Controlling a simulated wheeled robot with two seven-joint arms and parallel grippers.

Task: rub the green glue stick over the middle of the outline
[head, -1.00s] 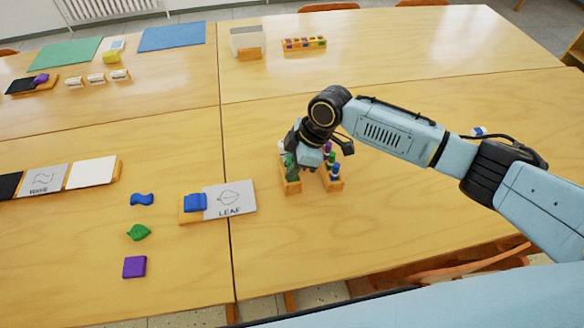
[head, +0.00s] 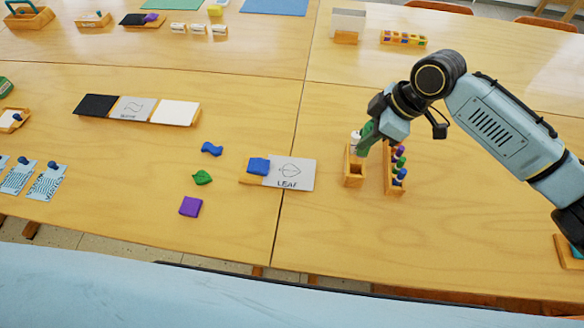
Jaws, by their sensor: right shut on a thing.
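The green glue stick (head: 367,139) is in my right gripper (head: 376,124), whose jaws are shut on it. It is tilted and sits above and behind a wooden box holder (head: 355,181), whose front opening looks empty. The outline is a leaf shape drawn on a grey card marked LEAF (head: 302,178), left of the holder. My left gripper is out of view.
A white-capped item (head: 355,136) stands at the back of the holder. A rack (head: 387,177) of coloured sticks is just right of it. A blue wavy piece (head: 212,148), a green leaf piece (head: 202,178) and a purple square (head: 190,207) lie left of the card. The table front is clear.

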